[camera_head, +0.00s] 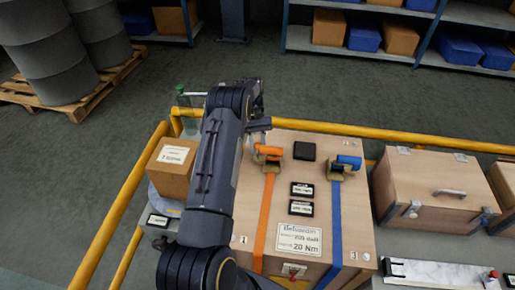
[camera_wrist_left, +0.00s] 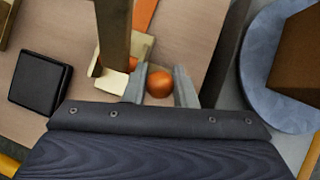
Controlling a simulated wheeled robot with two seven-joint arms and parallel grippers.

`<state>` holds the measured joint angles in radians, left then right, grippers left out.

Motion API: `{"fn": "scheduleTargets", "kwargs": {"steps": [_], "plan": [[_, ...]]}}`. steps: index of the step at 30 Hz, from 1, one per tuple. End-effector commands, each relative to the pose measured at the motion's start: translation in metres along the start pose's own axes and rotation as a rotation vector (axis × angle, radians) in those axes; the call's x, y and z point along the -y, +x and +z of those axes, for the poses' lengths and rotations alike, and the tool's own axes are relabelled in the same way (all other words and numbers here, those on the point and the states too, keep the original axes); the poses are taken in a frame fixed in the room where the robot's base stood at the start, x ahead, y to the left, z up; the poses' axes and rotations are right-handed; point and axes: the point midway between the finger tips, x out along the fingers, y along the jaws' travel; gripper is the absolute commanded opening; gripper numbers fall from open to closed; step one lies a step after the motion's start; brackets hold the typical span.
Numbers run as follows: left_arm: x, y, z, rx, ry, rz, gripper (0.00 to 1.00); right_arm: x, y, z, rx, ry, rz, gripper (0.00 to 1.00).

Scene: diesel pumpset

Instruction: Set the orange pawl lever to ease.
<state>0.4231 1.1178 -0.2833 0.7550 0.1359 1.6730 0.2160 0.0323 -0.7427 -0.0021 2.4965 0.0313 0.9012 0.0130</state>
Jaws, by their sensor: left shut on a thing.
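The orange pawl lever (camera_head: 268,151) sits on a buckle at the upper left of the wooden crate's lid (camera_head: 308,153), over an orange strap (camera_head: 263,225). My left gripper (camera_head: 257,136) is at this lever, and the arm partly hides the contact in the head view. In the left wrist view, the round orange end of the lever (camera_wrist_left: 160,84) lies between the two grey fingers of my left gripper (camera_wrist_left: 160,90), which is shut on it. My right gripper is not in view.
A blue-handled buckle (camera_head: 346,163) with a blue strap (camera_head: 335,225) is to the right on the same lid. A black block (camera_head: 304,151) lies between the buckles. Yellow rails (camera_head: 390,134) run behind and left. A cardboard box (camera_head: 172,166) stands left of the crate.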

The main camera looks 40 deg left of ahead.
Motion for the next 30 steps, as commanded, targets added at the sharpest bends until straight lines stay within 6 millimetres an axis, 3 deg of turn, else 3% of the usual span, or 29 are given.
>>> {"fn": "scheduleTargets", "kwargs": {"steps": [11, 12, 16, 25, 30], "plan": [[0.0, -0.001, -0.001, 0.002, -0.002, -0.001, 0.0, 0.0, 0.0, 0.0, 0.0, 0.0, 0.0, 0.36], [0.0, -0.001, -0.001, 0.002, -0.002, -0.001, 0.27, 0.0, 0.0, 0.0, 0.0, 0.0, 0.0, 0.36], [0.0, -0.001, -0.001, 0.002, -0.002, -0.001, 0.44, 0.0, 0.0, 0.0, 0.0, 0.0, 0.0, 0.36], [0.0, -0.002, -0.001, 0.003, -0.001, -0.001, 0.44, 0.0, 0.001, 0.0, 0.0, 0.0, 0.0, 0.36], [0.0, -0.018, -0.003, -0.001, -0.001, 0.0, 0.44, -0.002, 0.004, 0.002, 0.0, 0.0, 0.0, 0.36]]}}
